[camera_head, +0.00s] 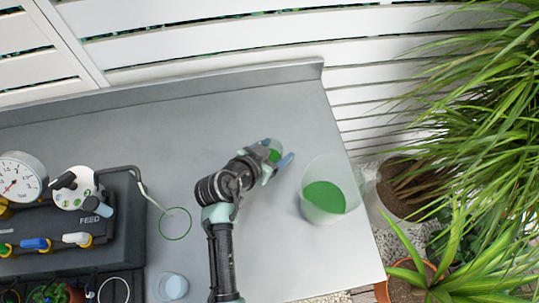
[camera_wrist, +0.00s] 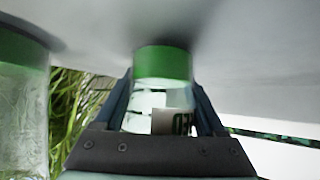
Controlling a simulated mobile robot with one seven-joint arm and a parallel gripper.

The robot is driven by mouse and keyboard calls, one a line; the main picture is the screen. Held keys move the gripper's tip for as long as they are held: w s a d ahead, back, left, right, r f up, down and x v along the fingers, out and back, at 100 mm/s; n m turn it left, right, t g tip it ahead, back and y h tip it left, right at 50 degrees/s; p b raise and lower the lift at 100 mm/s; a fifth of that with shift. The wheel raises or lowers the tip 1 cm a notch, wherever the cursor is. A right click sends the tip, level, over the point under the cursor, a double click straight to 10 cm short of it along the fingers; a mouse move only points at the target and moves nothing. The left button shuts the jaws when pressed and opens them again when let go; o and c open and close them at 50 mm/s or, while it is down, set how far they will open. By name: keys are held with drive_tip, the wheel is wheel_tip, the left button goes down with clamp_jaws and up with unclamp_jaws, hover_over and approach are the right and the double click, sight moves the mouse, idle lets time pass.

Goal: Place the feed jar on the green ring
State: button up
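The feed jar (camera_wrist: 163,90) is a clear jar with a green band at its end and a white label with dark letters, partly hidden. My gripper (camera_wrist: 162,105) has a finger on each side of it, and the jar fills the gap. In the head view, the jar (camera_head: 274,152) shows between the fingertips of my gripper (camera_head: 276,157) over the right half of the counter, left of a large clear container. Whether its base touches the counter is unclear. The green ring (camera_head: 188,232) is a thin empty outline on the counter, left of my arm and beside the dispenser.
The large clear container (camera_head: 328,175) with green contents stands close right of my gripper; it also shows in the wrist view (camera_wrist: 22,110). A dark dispenser marked FEED (camera_head: 120,190) stands left. A small clear cup (camera_head: 172,286) stands near the front. The back middle counter (camera_head: 190,130) is clear.

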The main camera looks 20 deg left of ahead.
drive_tip(key=c, duration=1)
drive_tip(key=shift+r, duration=0.1)
